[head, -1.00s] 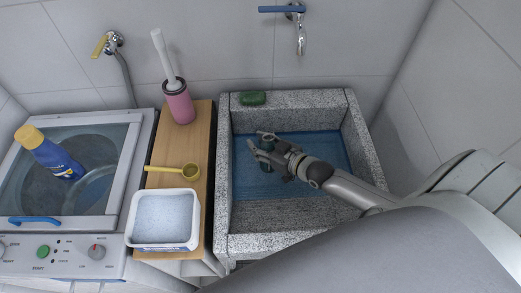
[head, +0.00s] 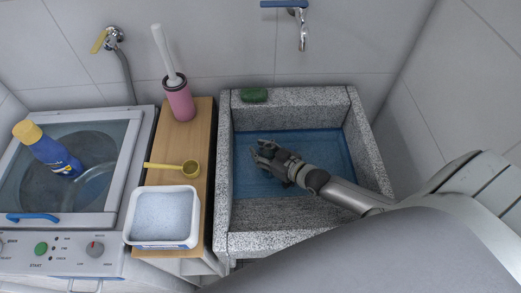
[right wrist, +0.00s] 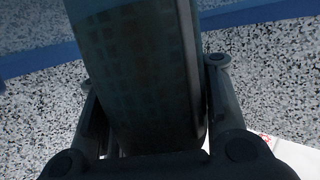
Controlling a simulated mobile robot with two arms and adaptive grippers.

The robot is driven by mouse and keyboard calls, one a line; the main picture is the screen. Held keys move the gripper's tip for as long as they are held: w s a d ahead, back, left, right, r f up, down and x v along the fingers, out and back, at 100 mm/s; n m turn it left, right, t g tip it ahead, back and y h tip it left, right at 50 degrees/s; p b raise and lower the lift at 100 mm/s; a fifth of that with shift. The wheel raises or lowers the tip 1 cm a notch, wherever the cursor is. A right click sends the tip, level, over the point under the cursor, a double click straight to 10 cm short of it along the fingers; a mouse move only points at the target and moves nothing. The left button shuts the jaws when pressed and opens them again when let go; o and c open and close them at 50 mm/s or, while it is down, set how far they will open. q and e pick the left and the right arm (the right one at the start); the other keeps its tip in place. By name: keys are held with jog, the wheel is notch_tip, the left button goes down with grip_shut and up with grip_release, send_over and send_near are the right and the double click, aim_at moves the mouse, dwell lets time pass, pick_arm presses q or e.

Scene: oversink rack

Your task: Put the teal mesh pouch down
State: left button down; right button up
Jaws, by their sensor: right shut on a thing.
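The teal mesh pouch (right wrist: 140,70) fills the middle of the right wrist view as a dark teal, grid-patterned shape between the fingers. My right gripper (head: 264,154) is shut on it. In the head view the gripper is inside the grey speckled stone sink (head: 290,213), over the blue area (head: 320,145) at its bottom. The pouch is mostly hidden by the gripper in the head view. I cannot tell whether the pouch touches the sink bottom. My left gripper is not in view.
A green soap bar (head: 254,95) lies on the sink's back rim, below a blue-handled tap (head: 301,25). A blue bottle (head: 52,155) lies on the washer.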

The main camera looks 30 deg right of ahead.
jog(key=o, duration=1.3)
jog(key=shift+f, duration=0.1)
jog(key=r+v, duration=0.1)
jog(key=v, duration=0.7)
jog(key=shift+w+p, duration=0.2)
jog(key=shift+p, duration=0.2)
jog(key=shift+a+r, duration=0.1)
